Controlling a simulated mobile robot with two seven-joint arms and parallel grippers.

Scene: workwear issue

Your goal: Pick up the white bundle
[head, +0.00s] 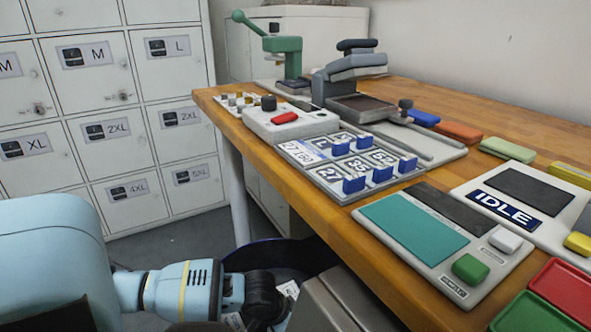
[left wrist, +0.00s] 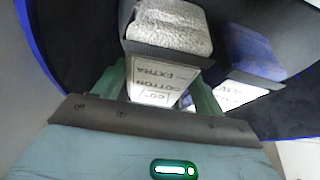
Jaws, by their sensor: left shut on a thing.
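The white bundle (left wrist: 172,28) is a folded, knitted-looking white textile in a dark band, with a white printed label below it reading "COTTON" and "EXTRA". My left gripper (left wrist: 162,82) has its green fingers on either side of the banded bundle and is shut on it. In the head view my left arm reaches down from the left into a dark blue bin (head: 255,252) beside the table. The bundle cannot be made out clearly there; only bits of white label show by the wrist. My right gripper is not in view.
A blue bundle (left wrist: 252,52) with its own label lies close to the right of the white one. The wooden table (head: 345,228) edge and a grey cabinet (head: 335,300) stand right of the bin. White lockers (head: 115,130) stand behind left.

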